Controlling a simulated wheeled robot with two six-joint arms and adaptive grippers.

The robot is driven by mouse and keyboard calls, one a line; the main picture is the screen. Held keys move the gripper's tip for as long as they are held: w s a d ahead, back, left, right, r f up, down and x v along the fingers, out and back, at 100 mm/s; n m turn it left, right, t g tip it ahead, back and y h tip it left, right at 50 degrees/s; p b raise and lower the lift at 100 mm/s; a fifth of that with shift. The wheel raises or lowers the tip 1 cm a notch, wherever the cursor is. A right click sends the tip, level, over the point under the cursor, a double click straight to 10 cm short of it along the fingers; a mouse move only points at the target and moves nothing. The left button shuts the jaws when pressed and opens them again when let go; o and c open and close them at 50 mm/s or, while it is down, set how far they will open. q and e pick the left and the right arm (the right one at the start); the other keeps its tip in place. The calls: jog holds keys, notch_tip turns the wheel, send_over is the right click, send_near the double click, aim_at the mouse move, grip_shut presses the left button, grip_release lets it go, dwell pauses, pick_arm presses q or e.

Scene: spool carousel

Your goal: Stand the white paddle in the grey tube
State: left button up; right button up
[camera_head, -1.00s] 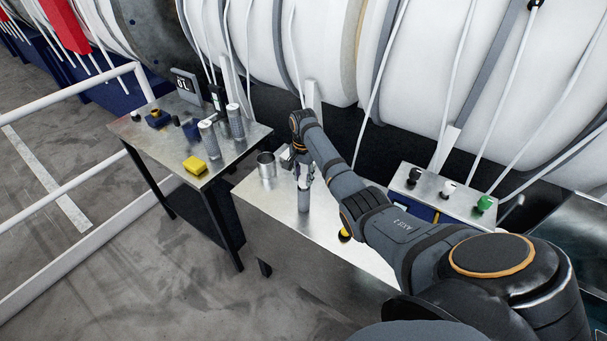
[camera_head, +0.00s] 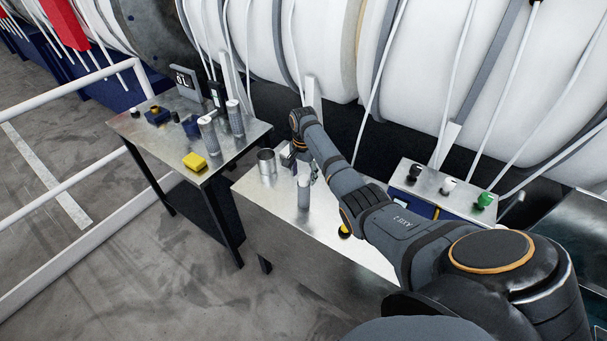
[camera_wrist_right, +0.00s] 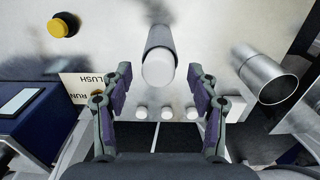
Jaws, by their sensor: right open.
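The grey tube (camera_head: 304,196) stands upright on the metal table. The white paddle (camera_head: 303,180) is in it, with its white upper end sticking out of the top. The right wrist view shows the paddle's rounded white end (camera_wrist_right: 158,69) with the grey tube (camera_wrist_right: 160,38) behind it. My right gripper (camera_head: 312,172) is just beside the paddle's top, on its far right side. In the wrist view its fingers (camera_wrist_right: 160,80) are spread and empty, with the white end just beyond and between the tips. The paddle's lower part is hidden inside the tube. My left gripper is out of view.
An open metal can (camera_head: 266,162) stands left of the tube; it also shows in the wrist view (camera_wrist_right: 264,78). A control box (camera_head: 441,192) with knobs is at the right. A side table (camera_head: 150,135) holds a yellow block (camera_head: 194,162) and two tubes. Large white spools stand behind.

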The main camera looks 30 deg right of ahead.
notch_tip(320, 180, up, 12)
dwell(0.4)
jog(key=shift+f, duration=0.1)
dwell(0.6)
